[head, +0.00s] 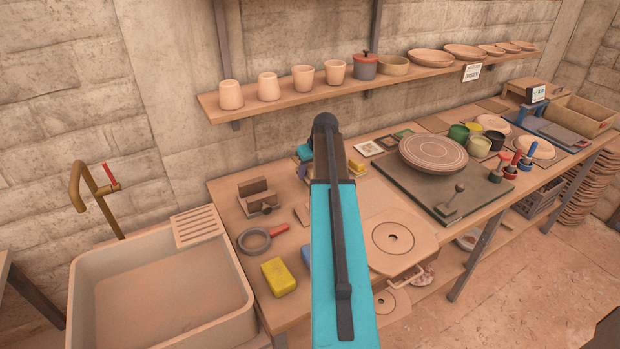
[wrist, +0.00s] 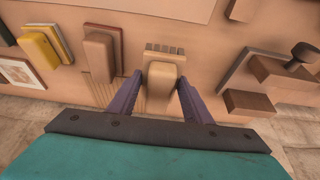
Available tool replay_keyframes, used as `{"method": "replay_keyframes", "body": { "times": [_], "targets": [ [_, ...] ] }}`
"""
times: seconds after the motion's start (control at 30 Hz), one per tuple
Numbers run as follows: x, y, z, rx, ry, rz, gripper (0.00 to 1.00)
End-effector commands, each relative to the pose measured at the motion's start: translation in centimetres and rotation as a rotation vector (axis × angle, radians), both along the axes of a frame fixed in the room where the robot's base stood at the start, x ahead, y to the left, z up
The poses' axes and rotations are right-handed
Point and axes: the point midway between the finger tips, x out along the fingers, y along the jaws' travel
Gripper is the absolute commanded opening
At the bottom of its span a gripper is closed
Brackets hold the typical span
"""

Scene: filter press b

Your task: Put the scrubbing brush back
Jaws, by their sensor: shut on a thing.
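The scrubbing brush, a tan block (wrist: 162,88) with a ridged, bristle-like edge along its far side, sits between the two purple fingers of my gripper (wrist: 161,76) in the wrist view. The fingers are shut on it from both sides. It is over the brown worktop; I cannot tell whether it touches the surface. In the head view my own teal arm hides the brush and most of the gripper.
In the wrist view a brown block (wrist: 100,50) and a yellow block (wrist: 42,44) lie left of my gripper, and a knobbed wooden piece (wrist: 275,72) lies right. The head view shows a sink (head: 160,285), a yellow sponge (head: 278,277) and a shelf (head: 300,98) above.

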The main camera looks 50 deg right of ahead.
Motion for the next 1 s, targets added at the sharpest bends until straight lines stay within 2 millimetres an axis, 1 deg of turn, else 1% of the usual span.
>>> {"method": "replay_keyframes", "body": {
  "times": [0.37,0.8,1.0],
  "targets": [
    [0.0,0.1,-0.2,0.0,0.0,0.0,0.24],
    [0.0,0.2,-3.3,0.001,0.0,0.001,0.24],
    [0.1,0.1,-3.5,0.0,-0.001,0.001,0.24]
  ]
}}
